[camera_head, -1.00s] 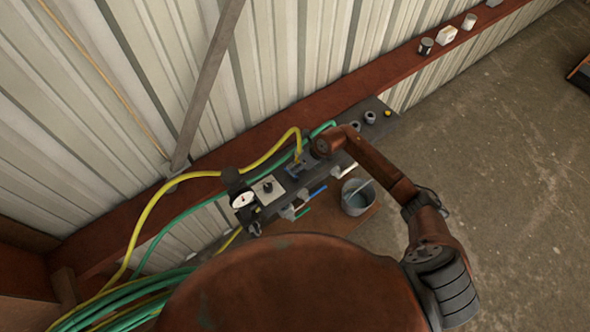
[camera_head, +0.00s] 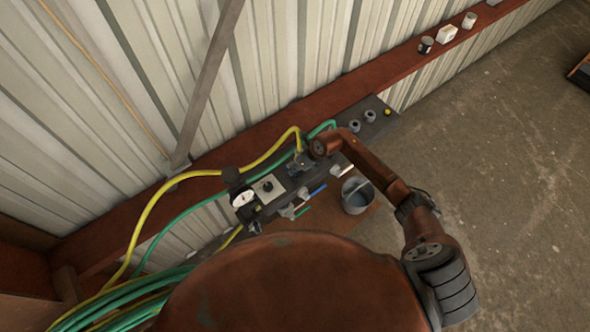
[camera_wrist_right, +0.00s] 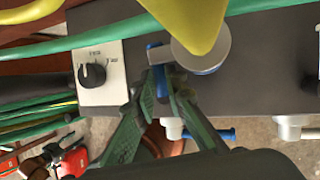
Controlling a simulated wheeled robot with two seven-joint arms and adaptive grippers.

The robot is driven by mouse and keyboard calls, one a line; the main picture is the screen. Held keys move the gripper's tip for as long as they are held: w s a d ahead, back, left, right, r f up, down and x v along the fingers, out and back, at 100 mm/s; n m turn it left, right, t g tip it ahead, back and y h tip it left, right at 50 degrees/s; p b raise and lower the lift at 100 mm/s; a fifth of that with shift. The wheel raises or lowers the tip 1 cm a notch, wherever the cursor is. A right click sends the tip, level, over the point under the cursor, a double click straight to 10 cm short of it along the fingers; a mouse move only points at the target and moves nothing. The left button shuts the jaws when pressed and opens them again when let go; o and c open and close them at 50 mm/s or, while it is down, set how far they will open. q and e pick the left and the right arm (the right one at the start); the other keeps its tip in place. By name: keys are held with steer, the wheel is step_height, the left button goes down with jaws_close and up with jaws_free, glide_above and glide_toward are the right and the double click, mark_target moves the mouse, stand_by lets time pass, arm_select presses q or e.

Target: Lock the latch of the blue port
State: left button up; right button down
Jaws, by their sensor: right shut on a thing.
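The blue port shows in the right wrist view as a blue ring (camera_wrist_right: 207,70) under a silver collar (camera_wrist_right: 201,52), with the yellow hose (camera_wrist_right: 185,14) coming out of it. Its blue latch (camera_wrist_right: 155,68) sticks out at the left of the collar. My right gripper (camera_wrist_right: 160,82) has its two green-grey fingers closed together on the blue latch. The fingertips partly hide the latch, so its exact angle is hard to tell. In the head view my right gripper (camera_head: 301,164) is over the dark panel (camera_head: 345,146), beside the yellow hose. My left gripper is not in view.
A dial with a white plate (camera_wrist_right: 97,74) sits left of the port. A gauge (camera_head: 243,198) and small valves with coloured handles line the panel's front. A green hose (camera_head: 205,203) runs beside the yellow one. A bucket (camera_head: 356,196) stands below the panel.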

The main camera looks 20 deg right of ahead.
steer(key=shift+d+m+t+h, duration=0.1)
steer(key=shift+m+t+h, duration=0.2)
steer(key=shift+m, duration=0.6)
steer(key=c, duration=2.2)
jaws_free()
steer(key=shift+c, duration=0.2)
steer(key=v, duration=1.2)
